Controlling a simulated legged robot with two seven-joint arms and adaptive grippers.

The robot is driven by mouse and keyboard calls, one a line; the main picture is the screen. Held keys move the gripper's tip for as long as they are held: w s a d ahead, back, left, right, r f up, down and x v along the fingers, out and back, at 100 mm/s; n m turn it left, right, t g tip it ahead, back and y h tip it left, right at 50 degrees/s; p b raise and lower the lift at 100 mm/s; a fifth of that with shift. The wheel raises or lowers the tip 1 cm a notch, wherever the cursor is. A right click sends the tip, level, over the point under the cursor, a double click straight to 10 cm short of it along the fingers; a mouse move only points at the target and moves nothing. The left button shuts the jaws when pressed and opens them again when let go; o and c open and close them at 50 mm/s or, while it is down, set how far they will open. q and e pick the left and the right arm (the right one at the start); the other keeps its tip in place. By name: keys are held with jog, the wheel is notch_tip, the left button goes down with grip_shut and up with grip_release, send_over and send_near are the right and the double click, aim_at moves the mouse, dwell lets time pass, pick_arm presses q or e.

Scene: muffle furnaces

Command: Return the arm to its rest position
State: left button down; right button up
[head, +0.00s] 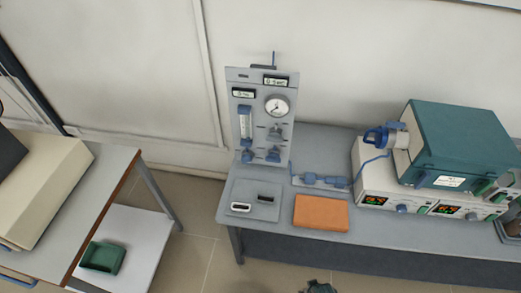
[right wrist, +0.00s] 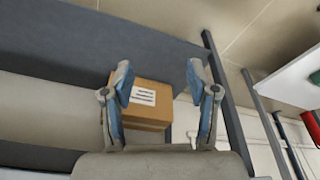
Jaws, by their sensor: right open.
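My right gripper (right wrist: 159,80) shows in the right wrist view with its two blue-padded fingers spread wide apart. Nothing is held between them. Behind the fingers lies a brown cardboard box (right wrist: 152,118) with a white label, partly covered by the left finger. It looks apart from the gripper. I cannot make out either gripper clearly in the head view. A small dark shape cut off at the bottom edge of the head view is too little to name.
A grey bench (head: 330,150) carries a gauge panel (head: 263,150), an orange block (head: 321,213) and a teal-topped furnace (head: 465,143) on white control units.

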jog(key=s+f, duration=0.3)
jog(key=f, duration=0.5)
jog(key=s+f, duration=0.3)
jog(key=f, duration=0.4)
pick_arm(q)
jog(key=shift+w, duration=0.55)
pick_arm(e)
jog(key=s+d+f+g, duration=0.1)
jog(key=s+d+f, duration=0.2)
jog(key=s+f, duration=0.6)
jog(key=s, duration=0.3)
jog(key=shift+s+f+g, duration=0.3)
jog(key=shift+f, duration=0.05)
